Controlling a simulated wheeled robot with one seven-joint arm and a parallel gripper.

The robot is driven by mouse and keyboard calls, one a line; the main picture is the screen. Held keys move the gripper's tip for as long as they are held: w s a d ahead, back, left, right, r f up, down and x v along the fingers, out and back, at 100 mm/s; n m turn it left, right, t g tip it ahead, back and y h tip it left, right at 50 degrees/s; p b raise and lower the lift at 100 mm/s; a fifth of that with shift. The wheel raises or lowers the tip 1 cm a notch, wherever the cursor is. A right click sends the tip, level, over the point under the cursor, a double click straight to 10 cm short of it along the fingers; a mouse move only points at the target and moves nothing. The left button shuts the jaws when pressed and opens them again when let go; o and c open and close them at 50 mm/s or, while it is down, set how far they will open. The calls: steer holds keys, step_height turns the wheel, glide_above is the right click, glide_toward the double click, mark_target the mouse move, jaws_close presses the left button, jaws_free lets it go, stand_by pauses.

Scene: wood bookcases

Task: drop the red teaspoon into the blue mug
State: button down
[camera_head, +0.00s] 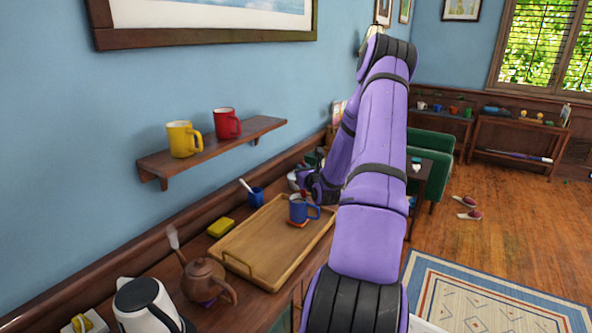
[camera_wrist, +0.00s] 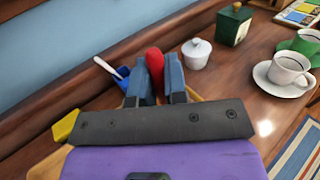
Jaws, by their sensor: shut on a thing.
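The blue mug (camera_head: 297,211) stands upright on an orange coaster (camera_head: 296,223) in the wooden tray, with its handle to the right. My gripper (camera_wrist: 154,82) is shut on the red teaspoon (camera_wrist: 154,62), whose rounded red end shows between the two fingers in the wrist view. In the head view my gripper (camera_head: 309,182) is just above the mug, and a small bit of red shows at the mug's rim. I cannot tell whether the spoon's lower end is inside the mug. The mug is not clearly visible in the wrist view.
The wooden tray (camera_head: 243,271) lies on the sideboard. A blue cup (camera_head: 256,197) with a white-handled utensil and a yellow block (camera_head: 221,228) are beside it. A brown teapot (camera_head: 205,278) is nearer. A white lidded pot (camera_wrist: 196,54) and white cup (camera_wrist: 288,68) stand beyond my gripper.

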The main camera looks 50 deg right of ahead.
steer(key=shift+w+f, duration=0.2)
steer(key=shift+f, duration=3.05)
steer(key=c, duration=1.1)
jaws_free()
steer(key=shift+s, duration=0.1)
steer(key=v, duration=1)
steer(key=shift+s+a, duration=0.25)
